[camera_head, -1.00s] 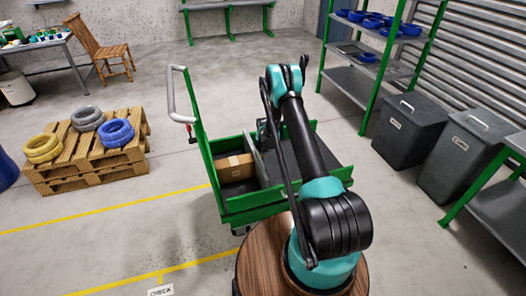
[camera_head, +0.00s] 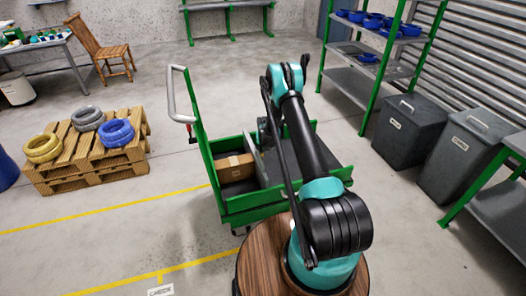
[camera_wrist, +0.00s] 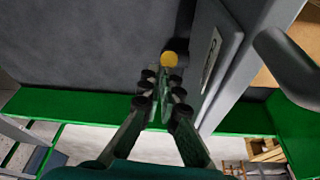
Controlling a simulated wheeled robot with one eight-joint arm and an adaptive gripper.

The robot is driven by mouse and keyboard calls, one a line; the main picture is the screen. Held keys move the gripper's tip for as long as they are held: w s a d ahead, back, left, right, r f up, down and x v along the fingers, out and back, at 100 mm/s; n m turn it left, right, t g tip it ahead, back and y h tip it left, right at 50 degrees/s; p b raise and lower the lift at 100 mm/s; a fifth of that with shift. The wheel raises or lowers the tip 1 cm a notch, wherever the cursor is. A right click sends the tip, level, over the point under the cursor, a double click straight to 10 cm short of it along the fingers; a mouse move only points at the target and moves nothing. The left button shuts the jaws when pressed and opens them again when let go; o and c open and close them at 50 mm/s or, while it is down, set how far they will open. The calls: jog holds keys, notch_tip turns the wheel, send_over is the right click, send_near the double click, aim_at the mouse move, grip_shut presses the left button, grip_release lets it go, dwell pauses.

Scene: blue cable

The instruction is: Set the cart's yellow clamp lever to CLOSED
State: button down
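The clamp lever's round yellow knob (camera_wrist: 169,59) shows in the wrist view, just beyond my fingertips, beside a grey panel. The rest of the lever is dark or hidden, so its setting is unclear. My gripper (camera_wrist: 162,79) points at the knob with its two fingers a narrow gap apart; they do not appear closed on it. A white label plate (camera_wrist: 211,59) is on the grey panel right of the knob; its text is unreadable. The green cart (camera_head: 231,207) stands in front of me in the head view, where my arm hides the lever and most of my gripper.
A cardboard box (camera_head: 235,167) lies in the cart's left part, beside an upright grey divider. The cart's grey handle (camera_head: 178,98) rises at the left. A pallet (camera_head: 82,163) with cable coils stands farther left. Grey bins (camera_head: 409,130) and shelving stand at the right.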

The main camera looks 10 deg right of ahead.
jog(key=s+d+r, duration=0.1)
jog(key=s+r, duration=0.4)
jog(key=s, duration=0.2)
jog(key=shift+d+r, duration=0.15)
jog(key=shift+r, duration=0.05)
dwell(0.4)
jog(key=s+d+r, duration=0.1)
jog(key=s+r, duration=0.7)
jog(key=r, duration=0.4)
jog(key=s+d+r, duration=0.1)
jog(key=s+r, duration=0.7)
jog(key=r, duration=0.5)
jog(key=s+r, duration=0.2)
jog(key=s, duration=1.1)
jog(key=s+d+r, duration=0.1)
jog(key=s+r, duration=0.1)
jog(key=s, duration=1.1)
jog(key=shift+d+r+t, duration=0.2)
jog(key=shift+r+t, duration=0.1)
jog(key=shift+r, duration=0.1)
jog(key=shift+w, duration=0.1)
